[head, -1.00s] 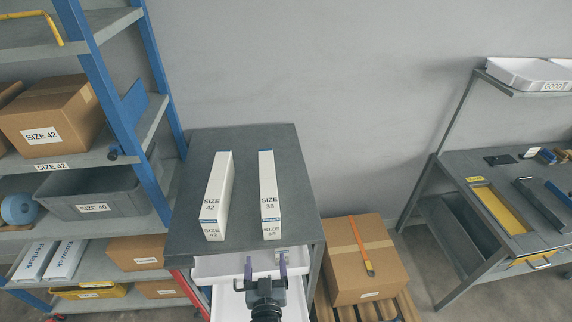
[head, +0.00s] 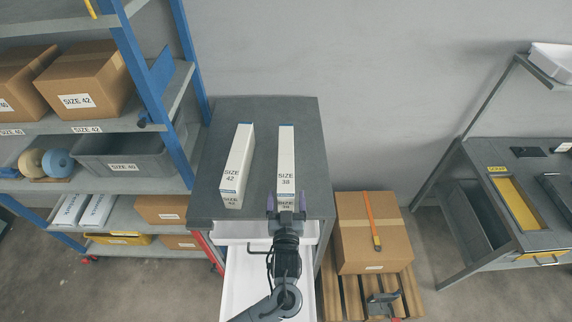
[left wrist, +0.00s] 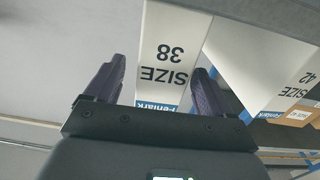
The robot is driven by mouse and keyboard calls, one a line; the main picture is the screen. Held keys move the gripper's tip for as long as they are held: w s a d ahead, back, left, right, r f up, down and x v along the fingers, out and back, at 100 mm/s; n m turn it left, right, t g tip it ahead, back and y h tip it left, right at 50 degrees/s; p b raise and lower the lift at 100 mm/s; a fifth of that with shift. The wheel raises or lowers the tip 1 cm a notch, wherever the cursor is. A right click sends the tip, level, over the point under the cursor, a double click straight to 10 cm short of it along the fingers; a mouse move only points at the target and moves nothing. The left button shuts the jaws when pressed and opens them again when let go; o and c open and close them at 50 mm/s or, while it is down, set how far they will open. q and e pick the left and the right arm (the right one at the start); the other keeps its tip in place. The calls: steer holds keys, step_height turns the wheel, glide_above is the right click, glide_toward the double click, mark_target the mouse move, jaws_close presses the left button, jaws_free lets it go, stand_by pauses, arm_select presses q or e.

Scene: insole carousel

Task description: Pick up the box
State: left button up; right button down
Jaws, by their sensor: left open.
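My left gripper (head: 287,203) is open at the near end of the SIZE 38 box, with one purple finger on each side. In the left wrist view the SIZE 38 box (left wrist: 172,50) appears upside down between the open fingers (left wrist: 155,90), with gaps on both sides. The SIZE 42 box (left wrist: 255,60) is to its right there. My right gripper is not in view.
A white open drawer (head: 245,285) juts out under the cabinet top. A brown carton (head: 355,250) with an orange strip sits on a pallet (head: 350,295) at right. A shelf rack (head: 130,60) stands left, a workbench (head: 470,160) right.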

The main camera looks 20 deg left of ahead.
mark_target(286, 165)
arm_select(q)
steer(key=shift+p+x, duration=0.4)
steer(key=shift+x, duration=1.75)
steer(key=shift+a, duration=0.1)
steer(key=c, duration=1.1)
steer(key=shift+r, duration=0.1)
steer(key=shift+c, duration=0.2)
